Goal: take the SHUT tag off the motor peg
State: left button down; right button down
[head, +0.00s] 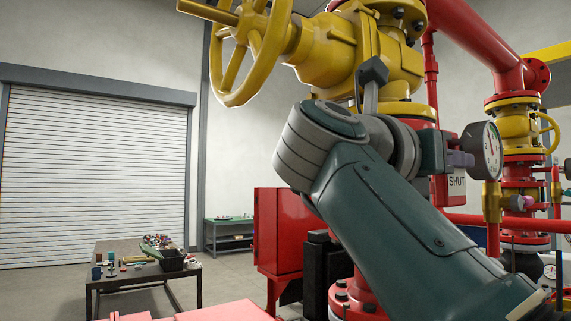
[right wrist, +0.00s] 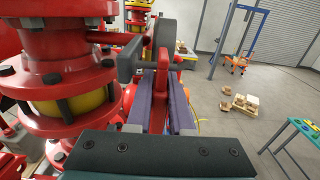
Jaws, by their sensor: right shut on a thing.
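The SHUT tag (head: 457,183) is a red plate with a pale face and dark lettering, hanging upright just left of the pressure gauge in the head view. My right gripper (head: 460,159) is at its upper part, with purple fingers. In the right wrist view the right gripper (right wrist: 166,105) is shut on a red edge-on plate (right wrist: 162,72), which looks like the tag. My arm hides part of the tag's left side in the head view. I cannot make out the motor peg, or whether the tag still touches one. My left gripper is not in view.
A round pressure gauge (head: 486,151) stands close right of the tag. Red flanged pipework (right wrist: 68,70) is close left of my right gripper in the wrist view. A yellow handwheel valve (head: 335,50) is above my arm. A cluttered table (head: 125,277) stands farther left.

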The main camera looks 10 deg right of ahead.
jog(key=shift+r, duration=0.3)
jog(key=shift+r, duration=0.2)
jog(key=shift+s, duration=0.1)
dwell(0.3)
jog(key=shift+s+d, duration=0.2)
jog(key=shift+s, duration=0.2)
jog(key=s+d, duration=0.3)
jog(key=s, duration=0.4)
jog(key=shift+r, duration=0.2)
dwell(0.4)
dwell(0.4)
